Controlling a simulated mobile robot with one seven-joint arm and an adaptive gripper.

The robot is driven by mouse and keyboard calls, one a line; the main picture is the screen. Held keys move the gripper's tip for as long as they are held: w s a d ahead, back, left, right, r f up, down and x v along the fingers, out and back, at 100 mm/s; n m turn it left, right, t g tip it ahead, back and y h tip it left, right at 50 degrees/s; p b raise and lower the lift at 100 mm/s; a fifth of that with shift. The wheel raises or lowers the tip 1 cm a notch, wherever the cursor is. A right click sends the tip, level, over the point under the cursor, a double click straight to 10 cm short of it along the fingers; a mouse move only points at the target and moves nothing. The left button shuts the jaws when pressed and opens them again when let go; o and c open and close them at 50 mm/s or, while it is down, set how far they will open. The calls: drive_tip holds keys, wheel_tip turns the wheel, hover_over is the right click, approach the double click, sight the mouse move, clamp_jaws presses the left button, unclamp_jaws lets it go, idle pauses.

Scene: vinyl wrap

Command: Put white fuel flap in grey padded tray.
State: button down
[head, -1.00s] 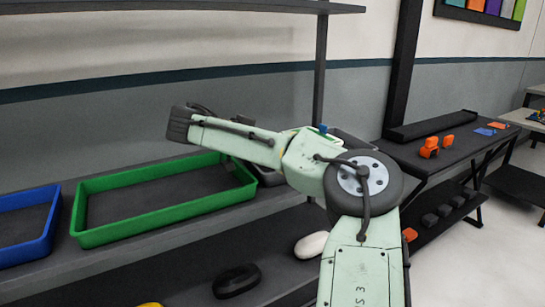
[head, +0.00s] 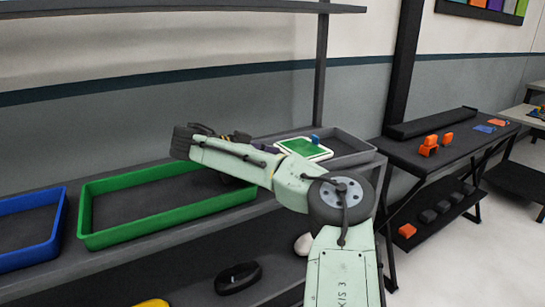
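The grey tray (head: 358,137) stands on the upper shelf, right of the green tray. A flat white-rimmed piece with a green face (head: 304,148) shows at this tray, with a small blue thing (head: 316,139) at its back edge. I cannot tell whether this piece is the white fuel flap. A white rounded thing (head: 303,244) lies on the lower shelf, partly hidden by my arm. My gripper is mostly hidden behind my arm; only dark and yellow parts (head: 240,139) show near the green tray's right end. Its fingers and anything in them are not visible.
The green tray (head: 160,222) and blue tray (head: 52,245) look empty where visible. A black rounded part (head: 237,279) and a yellow part (head: 152,303) lie on the lower shelf. A dark bench (head: 470,145) with orange items (head: 430,147) stands at right.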

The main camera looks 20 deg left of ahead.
drive_tip(key=c, duration=1.3)
unclamp_jaws()
drive_tip(key=shift+r, duration=0.15)
drive_tip(key=v, duration=0.3)
drive_tip(key=b+v, duration=0.1)
drive_tip(key=v, duration=0.7)
drive_tip(key=shift+w+d+r+b, duration=0.1)
drive_tip(key=shift+w+r+b, duration=0.05)
drive_tip(key=shift+r+b, duration=0.2)
drive_tip(key=shift+s+a+r+p, duration=0.1)
drive_tip(key=shift+s+a+p, duration=0.25)
drive_tip(key=shift+s, duration=0.1)
